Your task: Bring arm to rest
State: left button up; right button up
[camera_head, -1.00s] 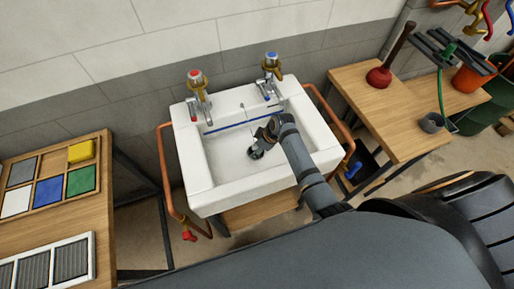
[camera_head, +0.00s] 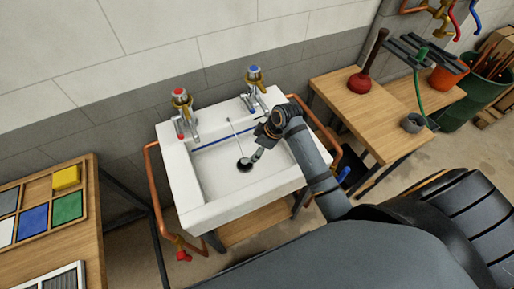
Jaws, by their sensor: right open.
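My right arm reaches in from the lower right over the white sink (camera_head: 190,213). My right gripper (camera_head: 256,155) is over the basin, open and pointing down and left near the dark drain (camera_head: 244,164). I see nothing held in it. My left gripper is not in view.
Taps with a red top (camera_head: 181,103) and a blue top (camera_head: 254,80) stand at the sink's back. A copper pipe (camera_head: 154,190) runs down its left side. A wooden table (camera_head: 335,92) at right holds a red plunger (camera_head: 361,82). A tile tray (camera_head: 83,214) lies at left.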

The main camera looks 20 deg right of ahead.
jog(key=shift+s+d+r, duration=0.1)
jog(key=shift+r, duration=0.2)
